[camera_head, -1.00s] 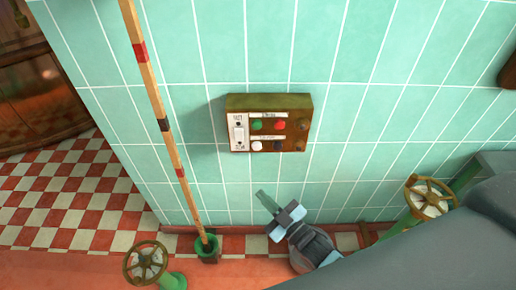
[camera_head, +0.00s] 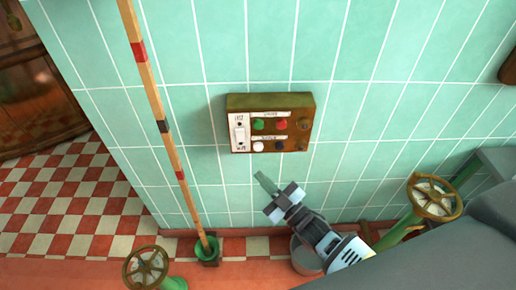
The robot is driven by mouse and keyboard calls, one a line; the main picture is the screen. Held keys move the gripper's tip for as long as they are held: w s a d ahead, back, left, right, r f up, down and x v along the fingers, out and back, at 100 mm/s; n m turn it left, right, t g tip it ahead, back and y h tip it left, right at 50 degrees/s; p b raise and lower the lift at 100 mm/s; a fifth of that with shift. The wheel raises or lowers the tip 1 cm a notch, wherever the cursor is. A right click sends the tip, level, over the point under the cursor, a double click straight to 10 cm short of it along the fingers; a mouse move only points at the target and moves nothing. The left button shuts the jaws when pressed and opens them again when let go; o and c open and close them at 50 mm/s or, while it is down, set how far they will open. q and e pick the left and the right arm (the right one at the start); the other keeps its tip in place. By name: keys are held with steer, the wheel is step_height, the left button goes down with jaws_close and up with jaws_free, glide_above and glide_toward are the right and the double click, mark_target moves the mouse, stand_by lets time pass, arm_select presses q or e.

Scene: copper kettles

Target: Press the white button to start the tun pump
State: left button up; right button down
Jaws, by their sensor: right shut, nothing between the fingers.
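A brown control box (camera_head: 270,102) is fixed to the tiled wall. The white button (camera_head: 258,146) is in its lower row, at the left, below a green button (camera_head: 258,124). A red button (camera_head: 281,124) is beside the green one, and a dark button (camera_head: 279,146) is beside the white one. A white switch panel (camera_head: 239,133) is at the box's left end. My right gripper (camera_head: 264,181) is shut and empty, just below the box in the picture, with its tip pointing up-left toward the white button. A gap shows between them. My left gripper is not in view.
A striped wooden pole (camera_head: 165,128) stands in a green holder (camera_head: 206,250) left of the box. Brass valve wheels stand at the lower left (camera_head: 146,266) and right (camera_head: 434,197). A grey bucket (camera_head: 304,258) is partly behind my right arm. Wall around the box is clear.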

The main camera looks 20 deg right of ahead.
mark_target(258, 147)
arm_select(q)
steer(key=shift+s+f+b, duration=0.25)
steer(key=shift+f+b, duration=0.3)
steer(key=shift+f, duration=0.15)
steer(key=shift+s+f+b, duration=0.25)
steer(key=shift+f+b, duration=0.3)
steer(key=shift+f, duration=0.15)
arm_select(e)
steer(key=w+d, duration=0.2)
steer(key=w, duration=0.4)
steer(key=shift+w, duration=0.35)
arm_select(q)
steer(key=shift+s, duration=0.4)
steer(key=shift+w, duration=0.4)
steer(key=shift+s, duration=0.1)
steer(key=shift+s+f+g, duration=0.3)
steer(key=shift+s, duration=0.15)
arm_select(e)
steer(key=shift+w+d, duration=0.1)
steer(key=shift+w, duration=0.3)
